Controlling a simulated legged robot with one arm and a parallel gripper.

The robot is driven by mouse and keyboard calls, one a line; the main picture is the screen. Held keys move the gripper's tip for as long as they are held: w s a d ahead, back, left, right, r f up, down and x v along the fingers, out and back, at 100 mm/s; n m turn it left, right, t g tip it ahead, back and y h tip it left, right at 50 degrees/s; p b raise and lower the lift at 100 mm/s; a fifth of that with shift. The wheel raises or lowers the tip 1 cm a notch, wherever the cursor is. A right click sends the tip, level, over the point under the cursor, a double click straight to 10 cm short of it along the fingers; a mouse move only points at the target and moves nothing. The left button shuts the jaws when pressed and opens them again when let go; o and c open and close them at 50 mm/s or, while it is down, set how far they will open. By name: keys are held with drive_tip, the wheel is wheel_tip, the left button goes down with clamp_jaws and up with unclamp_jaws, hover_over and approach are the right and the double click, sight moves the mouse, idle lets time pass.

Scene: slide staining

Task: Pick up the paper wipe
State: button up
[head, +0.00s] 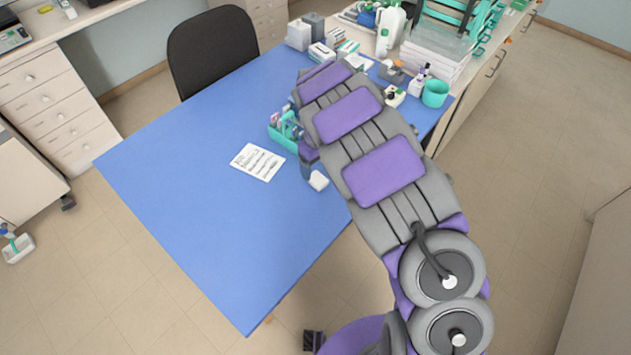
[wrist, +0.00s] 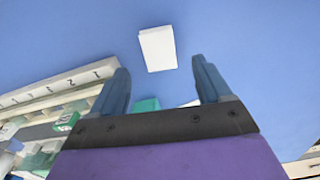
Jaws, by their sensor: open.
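The paper wipe appears to be the small white folded piece (head: 318,181) lying on the blue table, just beside the arm's end in the head view. In the wrist view, a plain white rectangle (wrist: 158,48) lies on the blue surface, apparently the same wipe. My gripper (wrist: 158,64) is open, its two dark blue fingers spread apart. In the picture the wipe shows between and just beyond the fingertips, with nothing gripped. In the head view my gripper is mostly hidden behind my arm, and its height above the table is hard to judge.
A written sheet (head: 258,162) lies left of the wipe. A teal box (head: 285,138) with contents stands close behind. White boxes, bottles and a teal cup (head: 435,93) crowd the table's far right. The blue table's (head: 215,235) left and front are clear.

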sight(316, 179)
drive_tip(key=shift+d+f, duration=0.2)
drive_tip(key=shift+d, duration=0.2)
drive_tip(key=shift+d+f, duration=0.2)
drive_tip(key=shift+f, duration=0.05)
drive_tip(key=f, duration=0.1)
drive_tip(key=a+f+b, duration=0.1)
drive_tip(key=f, duration=0.2)
drive_tip(key=shift+a+f, duration=0.3)
drive_tip(key=shift+a, duration=0.1)
drive_tip(key=shift+s+a, duration=0.1)
drive_tip(key=shift+a, duration=0.05)
drive_tip(key=shift+d, duration=0.45)
drive_tip(key=shift+c, duration=0.3)
drive_tip(key=shift+d+r, duration=0.15)
drive_tip(key=shift+d, duration=0.3)
drive_tip(key=c, duration=0.3)
drive_tip(key=shift+a, duration=0.1)
drive_tip(key=c, duration=0.3)
drive_tip(key=shift+a, duration=0.5)
drive_tip(key=c, duration=0.5)
drive_tip(key=shift+o, duration=0.2)
drive_tip(key=shift+d, duration=0.1)
